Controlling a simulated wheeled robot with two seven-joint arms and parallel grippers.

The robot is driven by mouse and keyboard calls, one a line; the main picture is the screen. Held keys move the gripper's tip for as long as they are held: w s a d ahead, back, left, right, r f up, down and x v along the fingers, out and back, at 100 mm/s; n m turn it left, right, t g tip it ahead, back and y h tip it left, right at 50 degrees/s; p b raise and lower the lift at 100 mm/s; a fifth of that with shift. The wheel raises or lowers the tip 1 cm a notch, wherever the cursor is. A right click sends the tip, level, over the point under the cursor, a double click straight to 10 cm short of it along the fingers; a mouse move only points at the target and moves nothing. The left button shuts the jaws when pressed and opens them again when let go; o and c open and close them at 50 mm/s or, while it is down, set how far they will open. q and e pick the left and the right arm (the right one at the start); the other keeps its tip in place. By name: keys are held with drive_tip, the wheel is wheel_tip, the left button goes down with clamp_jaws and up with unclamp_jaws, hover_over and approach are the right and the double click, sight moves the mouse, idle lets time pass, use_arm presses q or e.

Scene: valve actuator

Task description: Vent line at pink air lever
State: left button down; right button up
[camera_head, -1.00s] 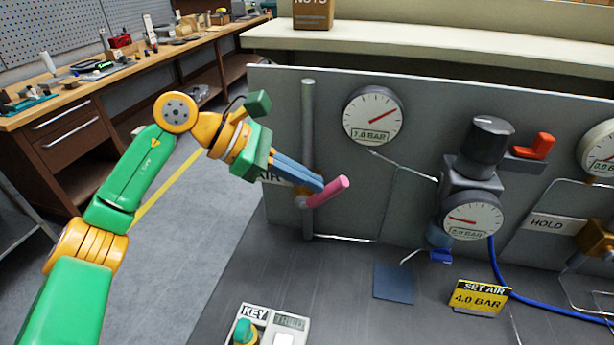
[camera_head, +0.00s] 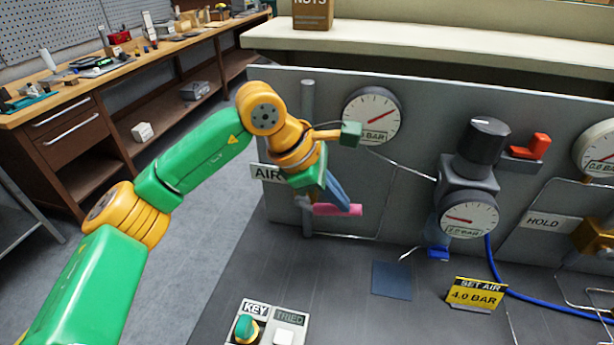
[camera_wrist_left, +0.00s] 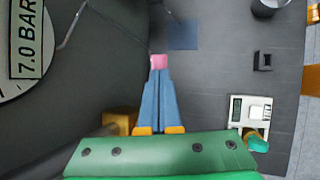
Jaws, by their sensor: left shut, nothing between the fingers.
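The pink air lever (camera_head: 336,210) sticks out from the grey vertical pipe (camera_head: 307,140) and lies about level, pointing right. My left gripper (camera_head: 346,207) is shut with nothing between its blue fingers, its tips right at the lever. Its fingers cross in front of part of the lever in the head view. In the left wrist view, the lever's pink end (camera_wrist_left: 159,62) shows just past the shut fingertips (camera_wrist_left: 158,72); I cannot tell whether they touch. The gauge above the lever (camera_head: 372,115) is partly hidden by my gripper. My right gripper is not in view.
The regulator knob (camera_head: 485,141) and its gauge (camera_head: 469,214) stand to the right, with a red lever (camera_head: 541,146) beside them. A SET AIR 4.0 BAR sign (camera_head: 476,295) and a KEY box (camera_head: 265,325) stand on the bench. The bench between them is mostly clear.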

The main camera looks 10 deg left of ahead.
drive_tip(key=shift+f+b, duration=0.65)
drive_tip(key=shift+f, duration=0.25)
